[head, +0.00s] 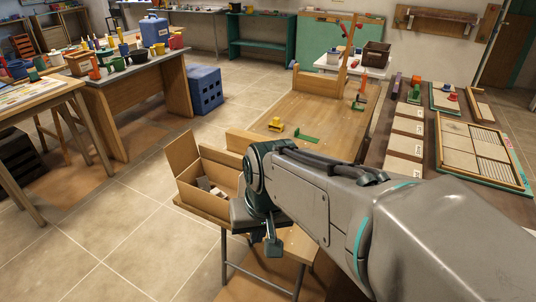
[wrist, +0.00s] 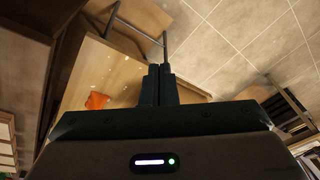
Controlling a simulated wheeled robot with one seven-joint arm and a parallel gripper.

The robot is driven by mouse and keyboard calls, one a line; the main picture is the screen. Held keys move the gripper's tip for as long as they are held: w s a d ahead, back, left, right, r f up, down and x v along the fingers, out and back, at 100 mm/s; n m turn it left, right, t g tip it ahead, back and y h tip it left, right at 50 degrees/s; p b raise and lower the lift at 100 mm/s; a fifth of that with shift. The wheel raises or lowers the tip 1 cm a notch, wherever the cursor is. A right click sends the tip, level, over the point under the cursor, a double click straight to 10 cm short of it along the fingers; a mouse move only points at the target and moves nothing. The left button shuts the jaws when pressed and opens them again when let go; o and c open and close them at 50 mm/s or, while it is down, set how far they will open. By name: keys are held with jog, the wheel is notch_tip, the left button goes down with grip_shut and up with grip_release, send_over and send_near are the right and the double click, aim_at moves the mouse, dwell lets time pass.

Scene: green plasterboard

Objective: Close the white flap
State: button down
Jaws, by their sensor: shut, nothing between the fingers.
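I cannot make out a clearly white flap in either view. An open brown cardboard box (head: 183,155) stands on a small wooden table in the middle of the head view, with its panels raised and pale pieces inside. My arm hides its right side. My gripper (head: 272,246) points down just right of the box, in front of the wooden tabletop's near end. In the wrist view, my gripper's two dark fingers (wrist: 160,70) are together with nothing between them. They are over a wooden surface, near its edge.
A wooden worktable (head: 325,125) with a yellow piece (head: 275,124) and a green piece (head: 306,136) extends behind the box. Framed panels (head: 480,145) lie at right. A cluttered bench (head: 125,75) stands at left. Tiled floor (head: 110,215) is open at left. An orange piece (wrist: 97,100) lies near my fingers.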

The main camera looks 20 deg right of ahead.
jog(key=w+d+f+m+t+y, duration=0.1)
jog(key=w+d+m+t+y, duration=0.1)
jog(key=w+d+m, duration=0.5)
jog(key=w+d+f+m+t+y+b, duration=0.1)
jog(key=w+d+m+t+y, duration=0.15)
jog(key=d+m, duration=0.65)
jog(key=w+d+f+m+t+y, duration=0.1)
jog(key=w+d+m+y, duration=0.1)
jog(key=w+d+m, duration=0.6)
jog(key=w+a+f+m+p, duration=0.1)
jog(key=w+a+f+m, duration=0.1)
jog(key=w+a+f, duration=0.3)
jog(key=shift+w+a, duration=0.75)
jog(key=shift+a, duration=0.9)
jog(key=shift+r+h+p, duration=0.15)
jog(key=shift+h+p, duration=0.2)
jog(key=shift+p, duration=0.15)
